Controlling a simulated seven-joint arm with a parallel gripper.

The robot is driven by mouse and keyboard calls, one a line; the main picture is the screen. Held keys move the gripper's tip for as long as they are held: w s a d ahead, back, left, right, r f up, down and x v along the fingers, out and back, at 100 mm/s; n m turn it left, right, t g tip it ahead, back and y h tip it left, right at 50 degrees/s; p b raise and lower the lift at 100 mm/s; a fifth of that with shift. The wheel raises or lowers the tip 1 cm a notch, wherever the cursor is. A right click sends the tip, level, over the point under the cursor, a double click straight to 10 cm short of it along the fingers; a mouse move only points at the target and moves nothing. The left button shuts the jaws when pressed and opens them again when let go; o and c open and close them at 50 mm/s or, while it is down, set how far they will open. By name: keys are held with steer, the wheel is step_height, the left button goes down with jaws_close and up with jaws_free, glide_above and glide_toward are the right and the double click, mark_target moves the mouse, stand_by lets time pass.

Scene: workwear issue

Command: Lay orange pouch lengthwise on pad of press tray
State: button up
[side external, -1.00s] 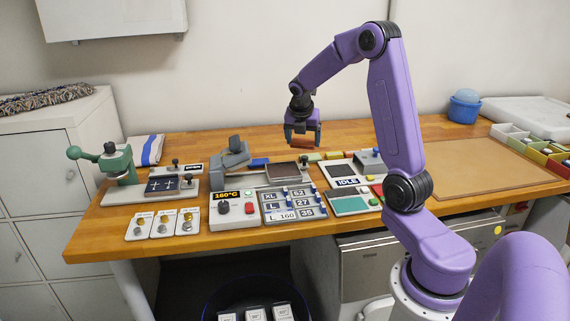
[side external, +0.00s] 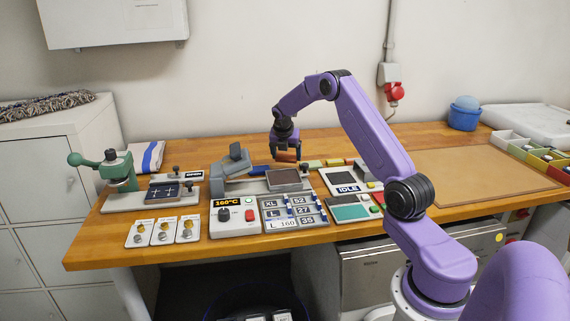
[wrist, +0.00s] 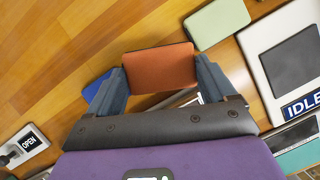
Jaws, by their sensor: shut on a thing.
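My gripper (side external: 286,150) is shut on the orange pouch (side external: 285,156) and holds it in the air, just behind and above the press tray's dark pad in the side view. In the wrist view the orange pouch (wrist: 160,68) is a rust-orange rectangle with its two short ends between the fingers of my gripper (wrist: 160,76). The dark, pale-edged pad (side external: 284,178) lies flat and looks empty, to the right of the grey press head (side external: 233,160). In the wrist view, my gripper body hides most of the tray area.
A blue pouch (wrist: 97,86) lies left of the held one, and a pale green pouch (wrist: 217,22) lies to its right. An IDLE panel (side external: 347,183) stands right of the press. The press control box (side external: 234,216) sits in front. Bare wood lies behind.

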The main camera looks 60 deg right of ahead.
mark_target(285, 162)
steer(key=shift+w+d+f, duration=0.2)
steer(key=shift+w+f, duration=0.05)
steer(key=shift+f, duration=0.2)
steer(key=shift+w+d+f, duration=0.15)
steer(key=shift+w+f, duration=0.1)
steer(key=shift+f, duration=1.5)
steer(key=shift+f, duration=0.15)
steer(key=o, duration=0.9)
steer(key=shift+c, duration=0.2)
steer(key=v, duration=1.2)
steer(key=shift+a, duration=0.1)
